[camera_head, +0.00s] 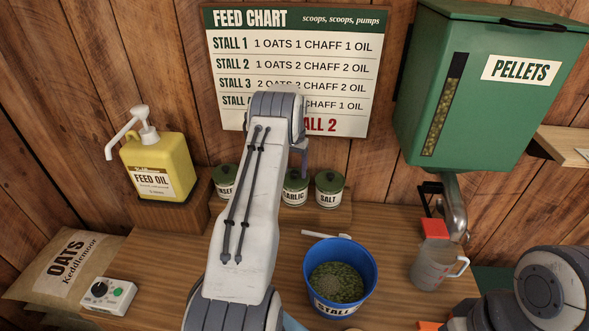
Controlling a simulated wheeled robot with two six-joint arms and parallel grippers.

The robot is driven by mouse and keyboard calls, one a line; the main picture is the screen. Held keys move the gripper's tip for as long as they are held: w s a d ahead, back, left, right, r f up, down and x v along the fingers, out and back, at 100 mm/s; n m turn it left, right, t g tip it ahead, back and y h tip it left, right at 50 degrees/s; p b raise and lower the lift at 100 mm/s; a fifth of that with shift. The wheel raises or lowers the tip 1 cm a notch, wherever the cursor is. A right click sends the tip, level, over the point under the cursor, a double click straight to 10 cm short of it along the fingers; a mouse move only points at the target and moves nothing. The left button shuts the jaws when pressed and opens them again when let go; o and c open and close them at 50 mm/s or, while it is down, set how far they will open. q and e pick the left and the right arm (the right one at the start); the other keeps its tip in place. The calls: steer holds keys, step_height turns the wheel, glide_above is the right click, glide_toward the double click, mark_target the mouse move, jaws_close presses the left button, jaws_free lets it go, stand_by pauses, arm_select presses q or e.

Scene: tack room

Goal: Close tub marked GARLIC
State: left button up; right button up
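The tub marked GARLIC (294,194) is a small white tub with a green top, standing on the wooden shelf between two similar tubs. Its label is partly covered by my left arm, and so reads "ARLIC". A green lid appears to be on it, but I cannot tell whether it is fully seated. My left arm rises through the middle of the view. A grey part of my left gripper (304,160) hangs just above the GARLIC tub's top; its fingertips are mostly hidden behind the arm. My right arm is at the lower right, and its fingers cannot be made out.
The SALT tub (329,190) stands close on the right, another tub (225,182) on the left. A blue bucket (367,270) of feed stands in front. The yellow FEED OIL jug (160,165) is left; a clear jug (432,268) sits under the green PELLETS bin (480,110).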

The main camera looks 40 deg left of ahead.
arm_select(q)
steer(key=shift+r, duration=0.35)
step_height(320, 180, up, 10)
steer(key=b, duration=0.3)
step_height(320, 180, up, 6)
steer(key=p, duration=0.6)
steer(key=shift+f+p, duration=0.1)
steer(key=shift+p, duration=0.3)
